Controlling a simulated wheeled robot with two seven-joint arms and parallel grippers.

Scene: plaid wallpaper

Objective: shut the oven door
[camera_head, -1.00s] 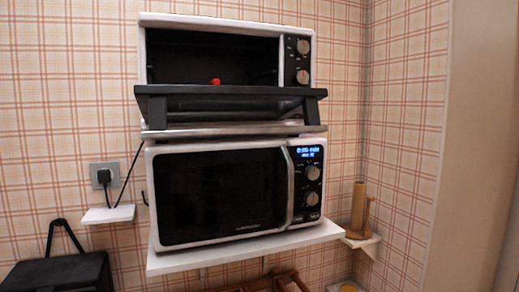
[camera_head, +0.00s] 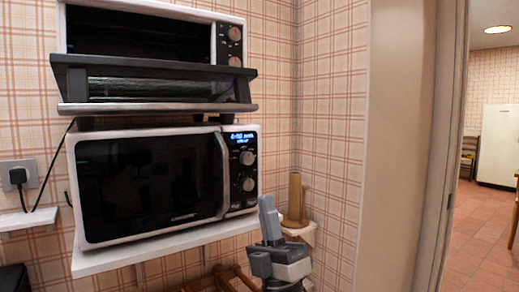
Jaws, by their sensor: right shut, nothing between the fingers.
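The oven (camera_head: 150,30) is the white upper appliance with a dark cavity, stacked above a white microwave (camera_head: 160,185). Its door (camera_head: 155,88), a black frame with a glass pane, is folded down open in front of the cavity. My right gripper (camera_head: 267,208) is grey and points up at the lower middle of the head view, right of and below the door. It is shut and empty, apart from the door and in front of the wall. My left gripper is not in view.
The microwave stands on a white shelf (camera_head: 170,251). A brown cylindrical holder (camera_head: 295,200) stands on a small corner shelf behind my right gripper. A plugged socket (camera_head: 18,177) is at the left. A doorway to a tiled room (camera_head: 490,235) opens at the right.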

